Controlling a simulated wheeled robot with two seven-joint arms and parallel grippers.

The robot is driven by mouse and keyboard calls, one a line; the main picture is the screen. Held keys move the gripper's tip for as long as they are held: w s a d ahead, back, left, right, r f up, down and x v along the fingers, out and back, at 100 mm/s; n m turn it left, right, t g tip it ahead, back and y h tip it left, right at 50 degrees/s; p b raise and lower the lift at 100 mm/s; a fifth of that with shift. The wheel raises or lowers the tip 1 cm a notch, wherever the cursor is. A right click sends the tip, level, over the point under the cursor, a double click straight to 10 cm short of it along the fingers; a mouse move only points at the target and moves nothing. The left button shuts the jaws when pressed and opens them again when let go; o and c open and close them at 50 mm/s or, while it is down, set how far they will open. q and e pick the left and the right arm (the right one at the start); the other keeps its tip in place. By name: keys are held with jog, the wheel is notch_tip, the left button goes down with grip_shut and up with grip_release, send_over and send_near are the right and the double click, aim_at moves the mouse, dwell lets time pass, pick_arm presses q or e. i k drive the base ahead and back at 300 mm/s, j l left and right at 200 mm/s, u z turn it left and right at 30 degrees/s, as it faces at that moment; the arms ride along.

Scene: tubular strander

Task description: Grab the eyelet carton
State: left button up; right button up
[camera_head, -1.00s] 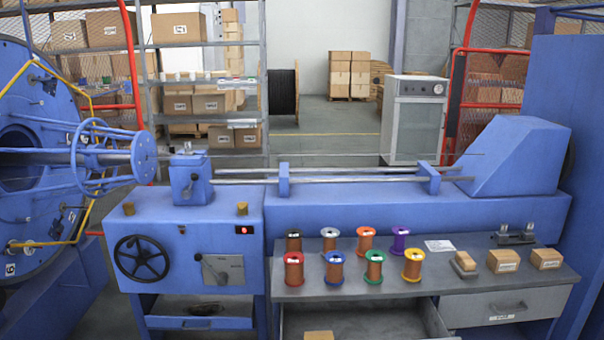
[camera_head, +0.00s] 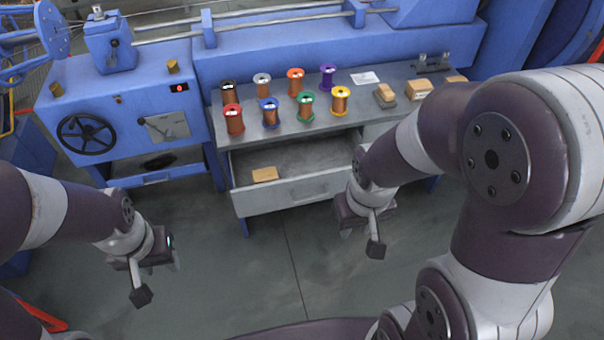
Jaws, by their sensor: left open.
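A small tan carton (camera_head: 265,174) lies in the left part of the open drawer (camera_head: 288,192) under the grey bench. Two more small cartons, a middle one (camera_head: 418,89) and a right one (camera_head: 456,79), sit on the bench top to the right. No label is readable, so I cannot tell which is the eyelet carton. My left gripper (camera_head: 157,278) is open and empty over the floor, in front of the blue machine and left of the drawer. My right gripper (camera_head: 362,238) hangs in front of the drawer's right end; its jaw opening is unclear. Neither gripper touches a carton.
Several coloured wire spools (camera_head: 285,105) stand in two rows on the bench top (camera_head: 312,130). A brown block (camera_head: 385,95) on a dark base and a white card (camera_head: 365,78) lie beside them. The handwheel (camera_head: 87,140) juts from the blue machine. Floor before the drawer is clear.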

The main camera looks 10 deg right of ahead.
aim_at(417, 89)
jog(key=i+l+u, duration=0.15)
jog(key=l, duration=0.4)
jog(key=i+l+u, duration=0.15)
jog(key=i+l, duration=0.2)
jog(key=l, duration=0.2)
jog(key=i+l+u, duration=0.2)
jog(key=l, duration=0.4)
jog(key=i+l+u, duration=0.15)
jog(key=l, duration=0.5)
jog(key=i+l+u, duration=0.15)
jog(key=l, duration=0.45)
jog(key=i+l+u, duration=0.15)
jog(key=l, duration=0.5)
jog(key=l+u, duration=0.15)
jog(key=l, duration=0.5)
